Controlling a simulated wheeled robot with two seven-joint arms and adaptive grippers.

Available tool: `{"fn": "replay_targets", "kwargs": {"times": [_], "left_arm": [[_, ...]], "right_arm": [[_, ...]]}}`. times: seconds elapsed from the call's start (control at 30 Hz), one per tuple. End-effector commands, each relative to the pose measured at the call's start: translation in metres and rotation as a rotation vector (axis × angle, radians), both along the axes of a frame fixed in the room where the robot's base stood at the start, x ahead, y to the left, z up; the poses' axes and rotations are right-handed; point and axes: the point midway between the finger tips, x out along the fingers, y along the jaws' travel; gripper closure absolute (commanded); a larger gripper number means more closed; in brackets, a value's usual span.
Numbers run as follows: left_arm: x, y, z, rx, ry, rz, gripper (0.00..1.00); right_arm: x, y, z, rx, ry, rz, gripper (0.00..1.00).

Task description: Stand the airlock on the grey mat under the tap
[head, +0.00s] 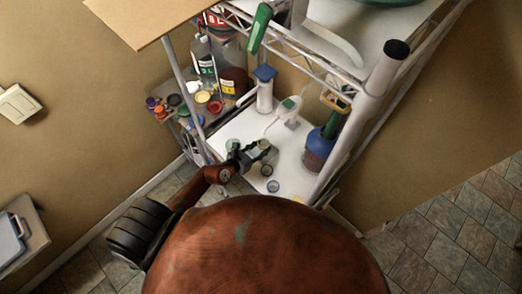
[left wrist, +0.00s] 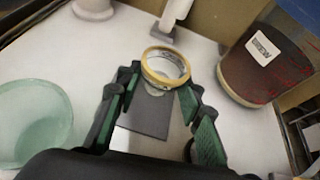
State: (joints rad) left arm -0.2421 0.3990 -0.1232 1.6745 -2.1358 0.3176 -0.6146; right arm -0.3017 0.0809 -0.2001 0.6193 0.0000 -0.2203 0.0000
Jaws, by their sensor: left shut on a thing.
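The airlock (left wrist: 166,67) looks like a short clear cylinder with a yellow rim, seen from above in the left wrist view. My left gripper (left wrist: 160,88) is shut on it, with a green-padded finger on each side. The grey mat (left wrist: 150,115) lies on the white shelf below and behind it; I cannot tell whether the airlock touches it. A white post (left wrist: 176,10), perhaps the tap's, stands just beyond. In the head view my left gripper (head: 254,155) is low over the shelf, and the mat is hard to make out. My right gripper is not in view.
In the head view, small round jars (head: 273,186) stand on the white shelf (head: 235,130). A metal rack post (head: 350,130) borders its right side.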

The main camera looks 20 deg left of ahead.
Motion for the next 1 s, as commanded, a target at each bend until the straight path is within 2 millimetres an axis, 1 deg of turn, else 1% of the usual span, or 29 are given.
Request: {"fn": "replay_targets", "kwargs": {"times": [0.03, 0.17, 0.27, 0.4, 0.47, 0.77, 0.87, 0.9, 1.0], "left_arm": [[0.005, 0.002, -0.008, 0.003, -0.001, -0.001, 0.82], [0.011, 0.004, -0.014, 0.0, -0.001, -0.001, 0.82], [0.016, 0.008, -0.023, 0.003, 0.0, -0.001, 0.82], [0.015, 0.007, -0.044, 0.004, 0.001, -0.003, 0.82], [0.015, 0.007, -0.05, 0.003, 0.001, -0.001, 0.82], [0.015, 0.007, -0.05, 0.0, -0.001, 0.0, 0.82], [0.015, 0.007, -0.053, 0.0, -0.001, 0.0, 0.82], [0.015, 0.007, -0.054, 0.0, 0.0, 0.0, 0.65], [0.015, 0.007, -0.053, 0.0, 0.0, 0.0, 0.58]], "right_arm": [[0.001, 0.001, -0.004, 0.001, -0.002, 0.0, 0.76], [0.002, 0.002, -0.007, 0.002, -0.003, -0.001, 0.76], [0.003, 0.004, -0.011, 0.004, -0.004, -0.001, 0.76], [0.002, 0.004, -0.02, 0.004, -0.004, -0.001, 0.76], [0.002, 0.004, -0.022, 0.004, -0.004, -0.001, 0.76], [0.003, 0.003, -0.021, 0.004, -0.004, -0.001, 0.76], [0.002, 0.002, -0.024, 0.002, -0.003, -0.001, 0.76], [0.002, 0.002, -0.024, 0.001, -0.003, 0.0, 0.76], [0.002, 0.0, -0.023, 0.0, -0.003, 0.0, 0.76]]}}
